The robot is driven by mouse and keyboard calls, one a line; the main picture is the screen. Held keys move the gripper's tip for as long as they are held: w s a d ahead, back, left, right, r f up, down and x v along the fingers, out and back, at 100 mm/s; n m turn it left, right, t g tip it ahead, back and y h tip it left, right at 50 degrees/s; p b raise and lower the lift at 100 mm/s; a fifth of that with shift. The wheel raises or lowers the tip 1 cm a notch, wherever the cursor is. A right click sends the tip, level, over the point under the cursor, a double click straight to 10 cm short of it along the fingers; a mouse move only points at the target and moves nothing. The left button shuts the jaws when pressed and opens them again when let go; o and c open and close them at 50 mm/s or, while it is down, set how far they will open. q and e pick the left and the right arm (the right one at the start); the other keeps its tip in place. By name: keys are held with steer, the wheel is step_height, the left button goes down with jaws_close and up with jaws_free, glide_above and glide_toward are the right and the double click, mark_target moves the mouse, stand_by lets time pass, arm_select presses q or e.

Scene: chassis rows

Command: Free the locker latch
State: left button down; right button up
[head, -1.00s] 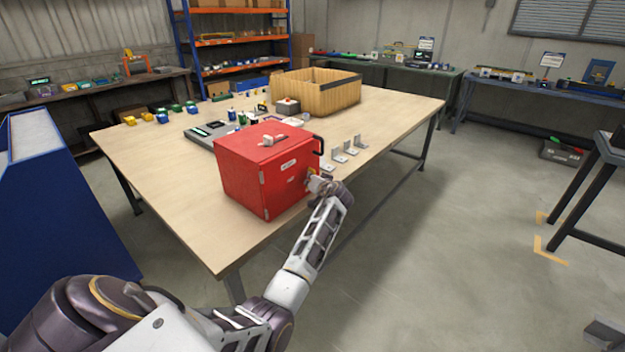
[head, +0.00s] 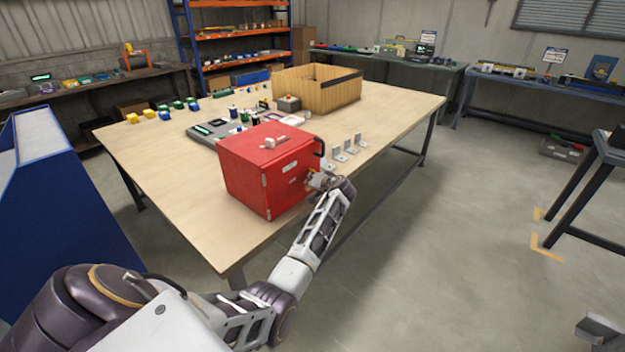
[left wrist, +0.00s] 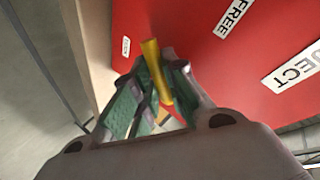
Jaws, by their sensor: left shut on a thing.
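The red locker (head: 268,170) stands on the wooden table near its front edge, with a small pale piece on its lid. Its red face with white labels, one reading FREE, fills the upper right of the left wrist view (left wrist: 190,30). A yellow latch handle (left wrist: 156,72) stands out from that face. My left gripper (head: 318,182) is at the locker's right-hand face; in the left wrist view its green-padded fingers (left wrist: 155,95) are shut on the yellow handle.
Several metal brackets (head: 345,150) stand on the table right of the locker. A grey tray (head: 205,131) and a wooden crate (head: 318,95) lie behind it. A black handle (head: 322,150) sticks out at the locker's corner.

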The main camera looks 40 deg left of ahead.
arm_select(q)
steer(key=r+m+g+p, duration=0.1)
steer(key=p, duration=0.2)
steer(key=shift+r, duration=0.15)
steer(key=shift+r+m+g+p, duration=0.25)
steer(key=shift+m+g+p, duration=0.5)
steer(key=shift+p, duration=0.2)
steer(key=shift+r+m+g+p, duration=0.25)
steer(key=shift+m+g+p, duration=0.1)
steer(key=shift+g+p, duration=0.2)
steer(key=shift+r+m+g, duration=0.1)
steer(key=shift+m+g, duration=0.3)
steer(key=shift+g, duration=0.1)
steer(key=shift+r, duration=0.1)
steer(key=shift+m+g, duration=0.3)
steer(key=shift+g, duration=0.1)
steer(key=c, duration=1.5)
jaws_free()
steer(key=shift+o, duration=0.2)
steer(key=shift+s, duration=0.1)
steer(key=v, duration=1.2)
arm_select(e)
steer(key=s+a+r, duration=0.2)
steer(key=s+r, duration=0.2)
steer(key=s, duration=0.2)
steer(key=shift+r+g, duration=0.25)
steer(key=shift+g, duration=0.15)
